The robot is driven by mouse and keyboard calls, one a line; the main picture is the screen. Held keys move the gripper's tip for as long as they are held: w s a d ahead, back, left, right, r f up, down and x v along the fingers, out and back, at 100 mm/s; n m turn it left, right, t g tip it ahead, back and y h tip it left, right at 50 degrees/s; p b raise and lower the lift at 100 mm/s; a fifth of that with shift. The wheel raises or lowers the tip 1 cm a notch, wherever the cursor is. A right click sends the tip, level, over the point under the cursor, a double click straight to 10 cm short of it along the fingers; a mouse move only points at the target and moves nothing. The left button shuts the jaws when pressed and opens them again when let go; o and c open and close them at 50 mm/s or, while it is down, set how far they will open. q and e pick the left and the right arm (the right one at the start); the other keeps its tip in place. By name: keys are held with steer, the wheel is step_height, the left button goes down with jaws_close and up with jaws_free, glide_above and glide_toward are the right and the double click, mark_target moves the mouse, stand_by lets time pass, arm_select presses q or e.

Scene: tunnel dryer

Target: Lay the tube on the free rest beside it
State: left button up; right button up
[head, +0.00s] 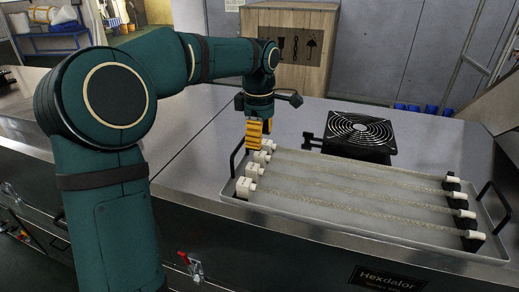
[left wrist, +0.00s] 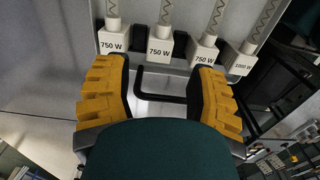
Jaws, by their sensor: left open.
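Several clear tubes with white end caps lie side by side in a shallow tray (head: 350,228) in the head view. In the left wrist view, three caps read 750 W: the left one (left wrist: 113,40), the second (left wrist: 160,47) and the third (left wrist: 204,52). The far right cap (left wrist: 241,58) reads 1000 W. A black rest (left wrist: 181,42) shows bare between the second and third caps. My left gripper (head: 258,133), with yellow fingers, is open and empty by the tray's left end. Its fingers also show open in the left wrist view (left wrist: 162,92). My right gripper is out of view.
A black fan (head: 360,132) stands behind the tray. Black handles (head: 492,199) rise at the tray's ends; one (left wrist: 160,70) lies between my fingers in the wrist view. A wooden crate (head: 290,45) stands at the back. The metal top left of the tray is clear.

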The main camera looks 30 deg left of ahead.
arm_select(q)
step_height(320, 180, up, 7)
stand_by(0.3)
steer(key=shift+f, duration=0.1)
stand_by(0.4)
